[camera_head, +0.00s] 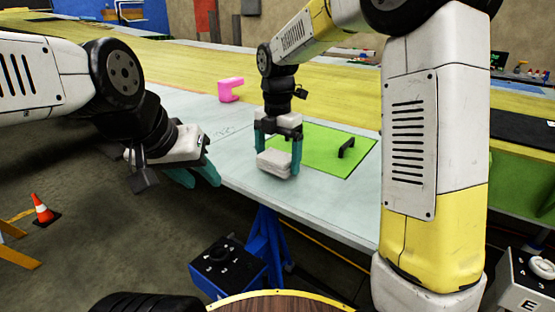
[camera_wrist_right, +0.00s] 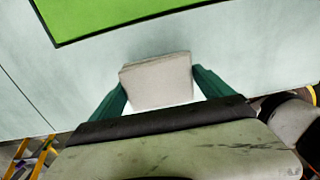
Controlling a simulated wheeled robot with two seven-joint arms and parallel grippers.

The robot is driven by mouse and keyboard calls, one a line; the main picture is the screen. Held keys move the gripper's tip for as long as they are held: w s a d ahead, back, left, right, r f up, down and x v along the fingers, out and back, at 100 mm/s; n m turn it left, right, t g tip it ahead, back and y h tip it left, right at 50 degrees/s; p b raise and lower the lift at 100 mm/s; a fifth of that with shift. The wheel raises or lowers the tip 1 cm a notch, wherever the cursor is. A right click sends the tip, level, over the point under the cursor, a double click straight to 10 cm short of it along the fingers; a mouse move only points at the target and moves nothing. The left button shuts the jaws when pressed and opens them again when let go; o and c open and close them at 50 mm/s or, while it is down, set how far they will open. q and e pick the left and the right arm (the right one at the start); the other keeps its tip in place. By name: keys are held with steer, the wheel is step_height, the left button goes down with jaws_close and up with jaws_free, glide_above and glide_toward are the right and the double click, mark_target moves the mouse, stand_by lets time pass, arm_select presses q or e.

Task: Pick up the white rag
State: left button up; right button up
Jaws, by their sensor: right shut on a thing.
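The white rag (camera_head: 273,163) is a folded, block-like pad between the teal fingers of my right gripper (camera_head: 279,150), near the front edge of the table. In the right wrist view the rag (camera_wrist_right: 158,80) sits between the two fingertips (camera_wrist_right: 160,88), with a finger at each side. My right gripper is shut on it. Whether the rag is clear of the tabletop is hard to tell. My left gripper (camera_head: 198,175) hangs at the left, off the table's front edge, away from the rag. The gap between its fingers does not show clearly.
A green mat (camera_head: 325,143) with a black handle (camera_head: 346,148) lies just behind and right of the rag. A long yellow wing panel (camera_head: 190,62) runs behind. An orange cone (camera_head: 41,207) is on the floor.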

steer(key=shift+s+r, duration=0.25)
steer(key=shift+r, duration=0.25)
steer(key=shift+s+r, duration=0.2)
steer(key=shift+r, duration=0.25)
steer(key=s+a+r, duration=0.1)
steer(key=s+a, duration=0.1)
steer(key=s, duration=1.3)
steer(key=shift+r, duration=0.15)
